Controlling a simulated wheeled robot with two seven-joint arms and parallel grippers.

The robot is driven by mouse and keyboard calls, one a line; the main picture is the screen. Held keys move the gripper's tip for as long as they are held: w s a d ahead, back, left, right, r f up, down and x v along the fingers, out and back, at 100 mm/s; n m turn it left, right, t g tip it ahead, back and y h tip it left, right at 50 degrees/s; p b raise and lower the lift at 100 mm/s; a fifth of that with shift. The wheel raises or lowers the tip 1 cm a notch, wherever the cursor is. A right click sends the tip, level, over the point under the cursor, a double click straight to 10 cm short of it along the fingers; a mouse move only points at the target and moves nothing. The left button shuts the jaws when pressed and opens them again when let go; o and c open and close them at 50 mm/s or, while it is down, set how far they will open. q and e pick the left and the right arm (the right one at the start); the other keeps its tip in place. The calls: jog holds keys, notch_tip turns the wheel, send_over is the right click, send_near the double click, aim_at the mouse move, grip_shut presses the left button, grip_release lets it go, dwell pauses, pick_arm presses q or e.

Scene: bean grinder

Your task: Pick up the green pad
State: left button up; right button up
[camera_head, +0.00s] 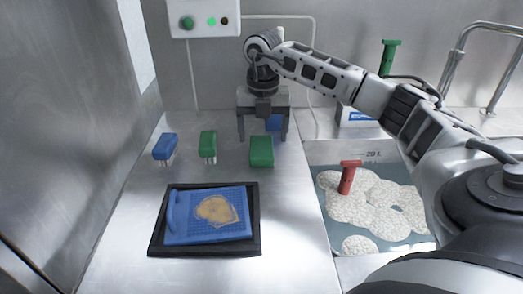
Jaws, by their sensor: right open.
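The green pad (261,152) is a plain green block lying on the steel counter. It is the rightmost thing in a row with a green brush (208,143) and a blue brush (165,146). My right gripper (263,137) points down just behind and above the pad, with its two fingers spread apart. Nothing is held between the fingers. I cannot tell the exact height of the fingertips over the counter. My left gripper is not in view.
A black tray (154,247) with a blue board (180,235) lies in front. A blue block (273,122) sits behind my right gripper. At the right is a sink (385,243) with foamy water and a red-handled tool (349,176). A control box (204,18) hangs behind.

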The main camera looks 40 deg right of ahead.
aim_at(261, 146)
notch_tip(261, 146, down, 4)
jog(key=shift+w+a+r, duration=0.1)
jog(key=shift+a+r, duration=0.05)
jog(key=shift+r, duration=0.05)
jog(key=c, duration=1.1)
jog(key=shift+o, duration=0.2)
jog(key=shift+r, duration=0.1)
